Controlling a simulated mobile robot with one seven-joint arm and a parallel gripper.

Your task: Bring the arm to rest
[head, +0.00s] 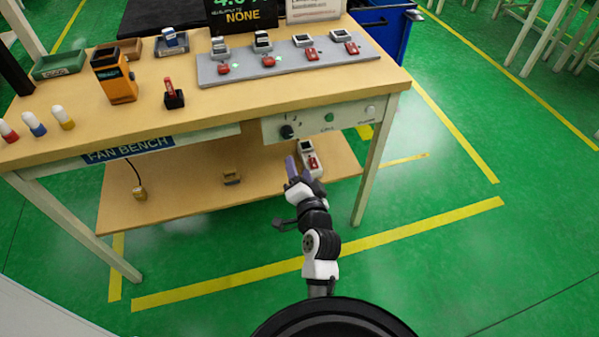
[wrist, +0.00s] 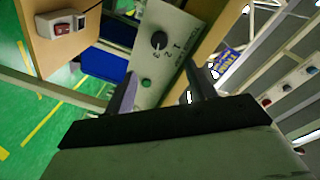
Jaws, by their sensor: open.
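My arm reaches out from the bottom of the head view toward the front of the fan bench. My gripper (head: 294,166) is in front of the bench, near the lower shelf and below the control panel. In the wrist view, the two fingers (wrist: 162,88) stand apart with nothing between them. The control panel (wrist: 160,48) with its dark knob and green button shows beyond the fingertips, and no contact with it can be seen.
Green floor (head: 450,250) is clear to the right.

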